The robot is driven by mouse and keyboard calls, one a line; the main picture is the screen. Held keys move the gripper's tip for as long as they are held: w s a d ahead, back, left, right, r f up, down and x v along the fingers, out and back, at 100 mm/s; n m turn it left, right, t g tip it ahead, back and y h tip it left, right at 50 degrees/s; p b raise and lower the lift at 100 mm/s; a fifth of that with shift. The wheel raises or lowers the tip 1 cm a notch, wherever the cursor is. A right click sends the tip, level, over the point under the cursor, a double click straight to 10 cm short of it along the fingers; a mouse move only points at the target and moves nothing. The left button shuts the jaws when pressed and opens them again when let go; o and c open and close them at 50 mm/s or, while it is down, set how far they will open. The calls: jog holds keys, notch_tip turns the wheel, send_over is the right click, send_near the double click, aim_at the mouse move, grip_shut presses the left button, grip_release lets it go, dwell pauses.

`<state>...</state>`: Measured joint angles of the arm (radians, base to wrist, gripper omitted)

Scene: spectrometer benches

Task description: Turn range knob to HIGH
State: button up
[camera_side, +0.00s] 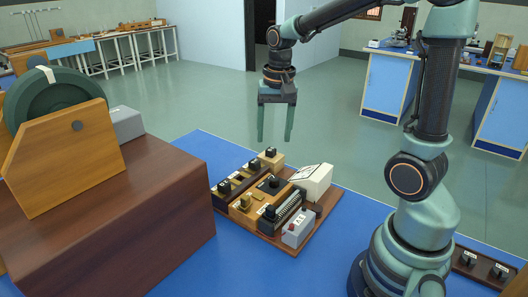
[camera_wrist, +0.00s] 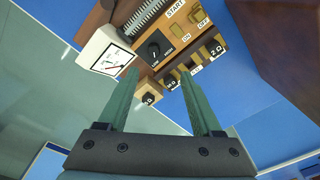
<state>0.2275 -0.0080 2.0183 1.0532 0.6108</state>
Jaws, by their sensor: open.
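The black range knob (camera_wrist: 155,47) sits on a wooden panel (camera_wrist: 172,40) in the wrist view, with small LOW and HIGH labels beside it. I cannot tell for sure which label its mark points at. In the side view the knob (camera_side: 271,184) is on the middle of the instrument board (camera_side: 268,233). My gripper (camera_side: 275,138) hangs above the far side of the board, fingers down, open and empty. In the wrist view my gripper (camera_wrist: 159,72) has its fingers apart, and the knob shows beyond the tips. Nothing touches the knob.
A white meter (camera_side: 313,180) stands at the right of the knob. A coil (camera_side: 285,208) and a grey box (camera_side: 297,231) lie nearer the front. Resistor blocks (camera_side: 232,181) line the left. A large brown cabinet (camera_side: 120,220) stands left. The blue bench (camera_side: 205,146) is clear behind.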

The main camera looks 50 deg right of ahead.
aim_at(274, 178)
jog(key=shift+m+g, duration=0.5)
jog(key=shift+m, duration=0.4)
jog(key=f, duration=0.4)
jog(key=d+f, duration=0.1)
jog(key=f, duration=0.4)
jog(key=w+f, duration=0.1)
jog(key=f, duration=0.4)
jog(key=shift+d, duration=0.4)
grip_shut()
